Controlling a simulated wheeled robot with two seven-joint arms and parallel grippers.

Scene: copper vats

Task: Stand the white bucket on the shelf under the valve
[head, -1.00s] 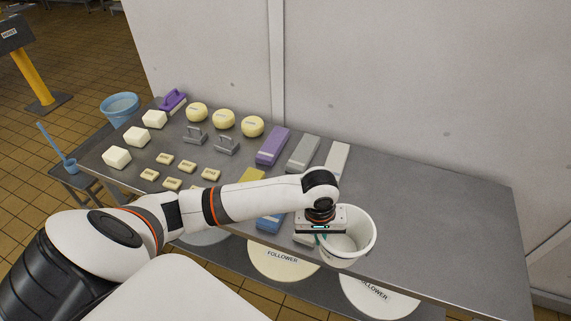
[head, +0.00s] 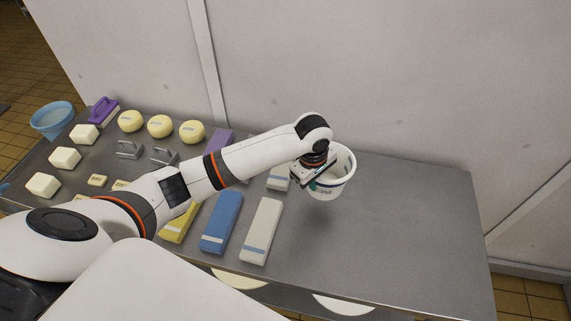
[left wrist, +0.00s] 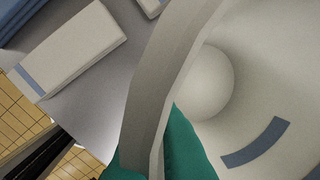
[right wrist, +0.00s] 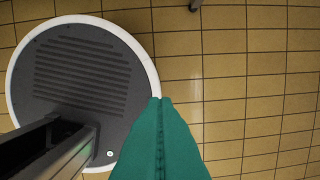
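The white bucket (head: 343,178) is at the far middle of the grey table in the head view. It appears held above the top, with a soft shadow below it. My left gripper (head: 319,184) is at the bucket's left side. In the left wrist view its green fingers (left wrist: 160,160) are shut on the bucket's rim, one on each side of the wall. The bucket's pale inside (left wrist: 265,90) has a blue-grey band. My right gripper (right wrist: 158,112) has its green fingers together with nothing between them, above the floor. No valve or shelf under a valve is visible.
The table (head: 400,235) is bare to the right of the bucket. Blue (head: 221,222), white (head: 261,230) and yellow blocks lie to its left, with cheeses (head: 160,126) farther left. A wall (head: 400,80) stands behind. Pale discs (head: 343,303) show below the front edge.

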